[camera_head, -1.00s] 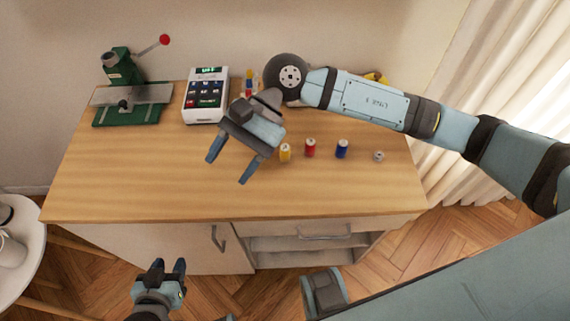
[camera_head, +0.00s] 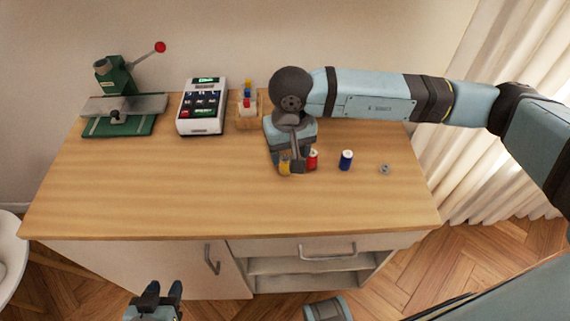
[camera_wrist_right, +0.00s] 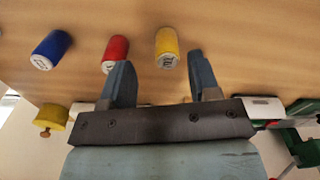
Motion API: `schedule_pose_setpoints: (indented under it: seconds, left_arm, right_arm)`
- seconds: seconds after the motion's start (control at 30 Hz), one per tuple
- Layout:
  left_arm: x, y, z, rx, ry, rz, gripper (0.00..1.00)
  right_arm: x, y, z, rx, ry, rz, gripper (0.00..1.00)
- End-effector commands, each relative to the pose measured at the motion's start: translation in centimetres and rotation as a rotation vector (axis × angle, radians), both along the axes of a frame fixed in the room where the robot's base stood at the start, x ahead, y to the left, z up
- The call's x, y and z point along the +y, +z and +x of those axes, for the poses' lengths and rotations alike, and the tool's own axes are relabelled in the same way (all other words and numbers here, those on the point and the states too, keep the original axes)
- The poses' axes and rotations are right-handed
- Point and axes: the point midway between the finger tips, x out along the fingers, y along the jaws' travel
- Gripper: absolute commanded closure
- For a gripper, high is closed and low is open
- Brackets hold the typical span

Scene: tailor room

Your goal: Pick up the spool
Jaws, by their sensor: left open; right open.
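Several spools stand in a row on the wooden table: a yellow spool (camera_head: 285,167), a red spool (camera_head: 313,159), a blue spool (camera_head: 346,160) and a small greyish one (camera_head: 384,169). My right gripper (camera_head: 286,164) is open and low over the row, partly hiding the yellow and red spools. In the right wrist view, the yellow spool (camera_wrist_right: 168,47) shows between and just beyond the open fingertips (camera_wrist_right: 160,70). The red spool (camera_wrist_right: 116,48) is just outside one finger, and the blue spool (camera_wrist_right: 50,49) is farther left. My left gripper (camera_head: 164,290) is open and empty, in front of the table.
A green press with a red-knobbed lever (camera_head: 118,95), a white card terminal (camera_head: 202,106) and a small wooden holder with coloured items (camera_head: 247,108) stand along the back. The table's (camera_head: 150,190) front and left-centre are clear. A yellow object (camera_wrist_right: 53,117) shows in the wrist view.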

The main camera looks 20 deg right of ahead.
Motion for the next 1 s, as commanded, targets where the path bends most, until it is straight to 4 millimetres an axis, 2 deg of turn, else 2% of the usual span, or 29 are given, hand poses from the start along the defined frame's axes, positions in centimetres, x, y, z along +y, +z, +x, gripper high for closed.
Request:
schedule_pose_setpoints:
  seconds: [0.23, 0.5, 0.73, 0.77, 0.97, 1.0]
  left_arm:
    - [0.0, -0.1, 0.0, -0.001, 0.0, 0.001, 0.57]
    - [0.0, -0.2, 0.0, -0.001, -0.001, 0.001, 0.57]
    - [0.0, -0.1, 0.0, -0.003, -0.002, 0.001, 0.57]
    - [0.0, -0.1, 0.0, -0.003, -0.002, 0.001, 0.57]
    - [0.0, -0.1, 0.0, -0.003, -0.002, 0.001, 0.57]
    - [0.0, -0.1, 0.0, -0.003, -0.002, 0.001, 0.57]
  right_arm:
    - [0.3, -1.6, 0.2, 0.002, -0.001, 0.0, 0.44]
    - [0.7, -5.4, 0.6, 0.002, -0.002, 0.0, 0.44]
    - [0.7, -5.6, 0.7, 0.0, -0.001, 0.001, 0.44]
    - [0.7, -5.6, 0.7, 0.0, -0.001, 0.001, 0.48]
    - [0.7, -5.6, 0.7, 0.0, -0.001, 0.001, 0.94]
    - [0.7, -5.6, 0.7, 0.0, -0.001, 0.001, 0.97]
